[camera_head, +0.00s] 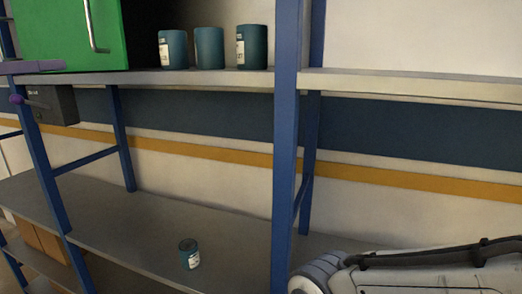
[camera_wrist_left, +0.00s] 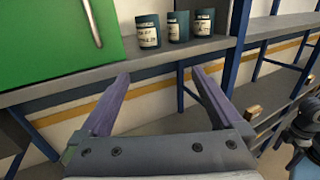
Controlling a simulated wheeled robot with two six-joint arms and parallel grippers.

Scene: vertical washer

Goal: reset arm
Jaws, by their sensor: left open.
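My left gripper (camera_head: 38,83) shows at the left edge of the head view, by the front edge of the upper shelf. In the left wrist view, its two purple fingers (camera_wrist_left: 160,75) are spread wide with nothing between them. They are in front of the upper shelf, below a green cabinet door and several blue cans. A pale arm link of mine crosses the lower right of the head view. My right gripper does not show in it.
A green door (camera_head: 65,32) with a metal handle stands on the upper shelf (camera_head: 190,80). Blue cans (camera_head: 209,48) stand beside it. One blue can (camera_head: 189,254) stands alone on the lower shelf (camera_head: 130,222). A blue post (camera_head: 287,130) divides the rack. The upper right shelf (camera_head: 410,86) is bare.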

